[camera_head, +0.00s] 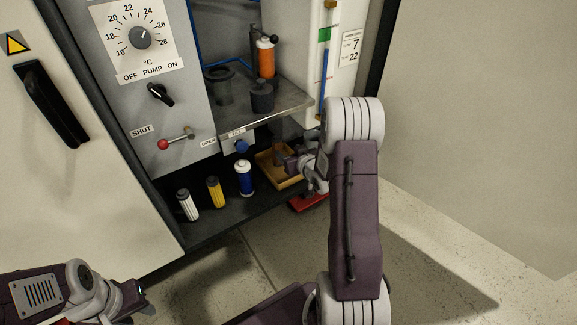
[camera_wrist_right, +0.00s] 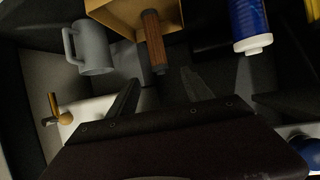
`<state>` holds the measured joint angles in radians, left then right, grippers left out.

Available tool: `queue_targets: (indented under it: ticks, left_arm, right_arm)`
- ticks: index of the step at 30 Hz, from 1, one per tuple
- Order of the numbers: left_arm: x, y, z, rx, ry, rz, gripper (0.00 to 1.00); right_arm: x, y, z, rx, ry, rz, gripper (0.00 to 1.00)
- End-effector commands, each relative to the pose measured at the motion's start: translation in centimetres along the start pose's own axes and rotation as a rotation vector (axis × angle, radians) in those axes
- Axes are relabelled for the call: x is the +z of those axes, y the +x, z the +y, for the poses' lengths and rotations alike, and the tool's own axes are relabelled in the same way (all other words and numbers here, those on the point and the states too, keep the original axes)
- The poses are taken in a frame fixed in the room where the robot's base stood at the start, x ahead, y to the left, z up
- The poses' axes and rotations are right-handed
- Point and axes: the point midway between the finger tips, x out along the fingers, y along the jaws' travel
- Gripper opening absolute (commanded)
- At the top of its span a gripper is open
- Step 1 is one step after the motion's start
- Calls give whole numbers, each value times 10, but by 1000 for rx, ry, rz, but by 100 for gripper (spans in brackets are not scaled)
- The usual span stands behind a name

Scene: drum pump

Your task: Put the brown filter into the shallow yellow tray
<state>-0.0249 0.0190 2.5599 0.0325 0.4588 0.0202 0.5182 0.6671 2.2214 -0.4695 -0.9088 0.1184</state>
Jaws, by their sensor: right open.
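The brown filter (camera_head: 279,154) stands in the shallow yellow tray (camera_head: 265,168) on the cabinet floor, below the metal shelf. In the right wrist view the filter (camera_wrist_right: 153,38) shows as a brown cylinder with a dark end cap, inside the tray walls (camera_wrist_right: 113,14). My right gripper (camera_head: 291,163) is right beside the filter, partly hidden by its own wrist. In the wrist view its two fingers (camera_wrist_right: 160,82) are apart and empty, with the filter's capped end just beyond the tips. My left gripper (camera_head: 138,304) is low at the left, away from the cabinet; its fingers are unclear.
The metal shelf (camera_head: 285,103) overhangs. A grey mug (camera_wrist_right: 92,48) shows in the wrist view.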

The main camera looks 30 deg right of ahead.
Motion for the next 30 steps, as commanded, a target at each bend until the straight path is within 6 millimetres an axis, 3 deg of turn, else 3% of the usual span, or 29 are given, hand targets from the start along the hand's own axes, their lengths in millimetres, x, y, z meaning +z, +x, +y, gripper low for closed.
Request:
queue_targets:
  ticks: [2, 5, 9, 12, 15, 18, 25, 28, 30]
  left_arm:
    - [0, -1, 0, 0, 0, 0, 36]
    - [0, 0, 0, 0, 0, 0, 36]
    - [0, 0, 0, 0, 0, 0, 36]
    - [0, 0, 0, 0, 0, 0, 36]
    - [0, 0, 0, 0, 0, 0, 36]
    - [0, 0, 0, 0, 0, 0, 36]
    - [0, -3, 0, 0, 0, 0, 36]
    - [-2, -18, 0, 0, 0, 0, 36]
    - [-4, -40, 1, 0, 0, 0, 36]
  right_arm:
    - [6, -11, -22, 4, -20, -109, 59]
    - [36, -50, -62, 11, -42, -360, 59]
    - [87, -139, -115, -16, -53, -719, 59]
    - [113, -197, -140, -50, -58, -905, 59]
    - [126, -231, -152, -73, -61, -1007, 59]
    - [130, -240, -154, -78, -61, -1038, 59]
    - [127, -240, -153, -76, -60, -1037, 59]
    - [113, -247, -153, -76, -60, -1036, 59]
    - [93, -256, -153, -76, -60, -1036, 59]
